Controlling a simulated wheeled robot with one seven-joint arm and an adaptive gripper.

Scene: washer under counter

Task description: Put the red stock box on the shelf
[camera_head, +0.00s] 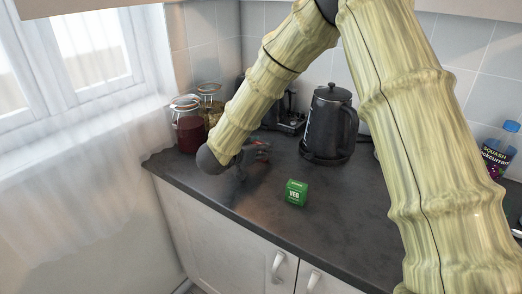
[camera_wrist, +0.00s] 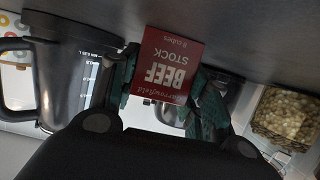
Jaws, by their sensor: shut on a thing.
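The red stock box (camera_wrist: 168,65), labelled beef stock, sits between my gripper's fingers in the wrist view, with its front face showing. My gripper (camera_wrist: 165,90) is shut on it. In the head view my gripper (camera_head: 256,154) is low over the back left of the counter, between the jars and the kettle, and partly hidden by my arm. Only a little red of the box shows there. I cannot tell if the box touches the counter. No shelf can be clearly made out in these views.
A green veg box (camera_head: 296,192) stands on the dark counter (camera_head: 345,215) near its front edge. A black kettle (camera_head: 330,122) stands to the right of my gripper. A jar of red contents (camera_head: 188,128) and a second jar (camera_head: 211,104) stand left. A squash bottle (camera_head: 499,152) is far right.

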